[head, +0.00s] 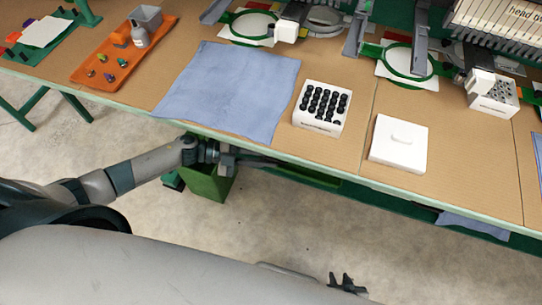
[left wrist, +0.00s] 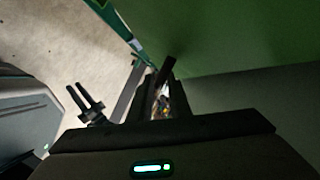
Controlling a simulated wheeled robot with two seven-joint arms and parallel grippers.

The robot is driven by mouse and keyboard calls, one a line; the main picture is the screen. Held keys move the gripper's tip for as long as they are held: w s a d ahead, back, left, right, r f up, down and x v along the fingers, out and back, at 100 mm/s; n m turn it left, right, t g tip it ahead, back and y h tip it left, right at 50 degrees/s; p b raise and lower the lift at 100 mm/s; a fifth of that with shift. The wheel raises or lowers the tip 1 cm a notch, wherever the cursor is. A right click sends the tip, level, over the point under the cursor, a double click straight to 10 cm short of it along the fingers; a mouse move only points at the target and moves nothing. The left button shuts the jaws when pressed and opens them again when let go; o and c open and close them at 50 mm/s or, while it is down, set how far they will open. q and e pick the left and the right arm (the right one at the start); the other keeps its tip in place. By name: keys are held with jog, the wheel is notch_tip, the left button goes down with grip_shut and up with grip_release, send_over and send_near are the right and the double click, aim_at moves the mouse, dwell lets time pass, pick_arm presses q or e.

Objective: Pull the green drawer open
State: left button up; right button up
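A green box-like body (head: 208,182), which may be the green drawer, shows below the table's front edge in the head view. A broad green surface (left wrist: 225,38) fills the top right of the left wrist view; I cannot tell which part it is. My left gripper (head: 232,160) is at the table edge, overlapping the top of the green body. In the left wrist view its dark finger area (left wrist: 164,88) is partly hidden, so opening and contact are unclear. My right gripper (head: 347,284) hangs low over the floor, its fingers apart and empty; it also shows in the left wrist view (left wrist: 84,98).
The table (head: 350,150) holds a blue cloth (head: 230,88), an orange tray (head: 95,72), a white rack of black pieces (head: 320,108) and a white lidded box (head: 399,144). Embroidery hoops and machines stand behind. The floor (head: 290,225) before the table is clear.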

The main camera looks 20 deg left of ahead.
pick_arm(q)
jog(key=shift+w+d+f, duration=0.15)
jog(key=shift+d, duration=0.3)
grip_shut()
